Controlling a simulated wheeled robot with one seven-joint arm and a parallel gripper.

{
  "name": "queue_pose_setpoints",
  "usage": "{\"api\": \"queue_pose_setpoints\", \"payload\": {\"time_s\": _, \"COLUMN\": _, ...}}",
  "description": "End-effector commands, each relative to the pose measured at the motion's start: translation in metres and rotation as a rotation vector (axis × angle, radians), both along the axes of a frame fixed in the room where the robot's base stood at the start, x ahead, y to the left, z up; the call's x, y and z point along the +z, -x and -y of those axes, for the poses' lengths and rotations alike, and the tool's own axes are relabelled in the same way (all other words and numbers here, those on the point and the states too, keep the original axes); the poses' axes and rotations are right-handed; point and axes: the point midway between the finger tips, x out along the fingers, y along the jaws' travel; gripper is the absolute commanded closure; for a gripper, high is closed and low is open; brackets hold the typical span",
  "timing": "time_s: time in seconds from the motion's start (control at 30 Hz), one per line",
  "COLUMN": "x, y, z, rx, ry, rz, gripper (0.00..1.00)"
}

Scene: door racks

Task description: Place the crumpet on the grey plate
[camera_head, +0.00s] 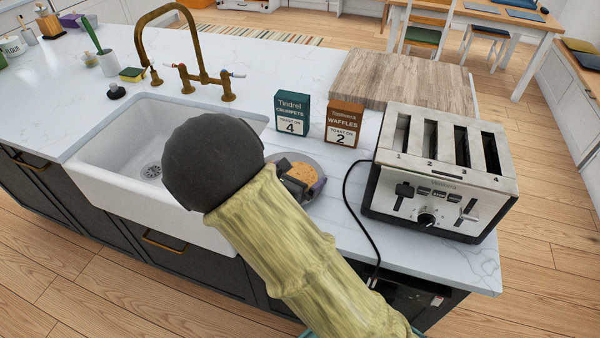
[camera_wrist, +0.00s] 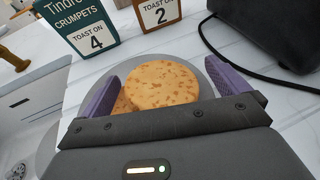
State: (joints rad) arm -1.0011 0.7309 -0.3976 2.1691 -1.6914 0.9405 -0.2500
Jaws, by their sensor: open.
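A round, golden-brown speckled crumpet (camera_wrist: 163,83) lies over the grey plate (camera_wrist: 211,68) in the wrist view. A second, similar brown piece (camera_wrist: 122,106) shows partly at its lower left, mostly hidden. In the head view the crumpet (camera_head: 303,171) and the plate (camera_head: 313,160) are largely covered by my arm and gripper. My gripper (camera_head: 301,177) is open just over the plate. Its purple fingers stand on either side of the crumpet in the wrist view (camera_wrist: 166,78); whether they touch it I cannot tell. The near edge of the crumpet is hidden by the gripper body.
A silver four-slot toaster (camera_head: 440,168) stands right of the plate, its black cord (camera_head: 349,200) running between them. A green crumpets box (camera_head: 292,112) and a brown waffles box (camera_head: 343,124) stand behind. A white sink (camera_head: 130,190) is left; a wooden board (camera_head: 400,78) lies behind.

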Motion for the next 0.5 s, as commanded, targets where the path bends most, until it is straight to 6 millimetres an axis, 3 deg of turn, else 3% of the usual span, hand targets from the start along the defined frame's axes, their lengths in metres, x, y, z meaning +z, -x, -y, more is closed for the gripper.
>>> {"api": "queue_pose_setpoints", "payload": {"time_s": 0.5, "x": 0.029, "y": 0.074, "z": -0.051, "rx": 0.005, "ry": -0.001, "rz": 0.0, "gripper": 0.0}}
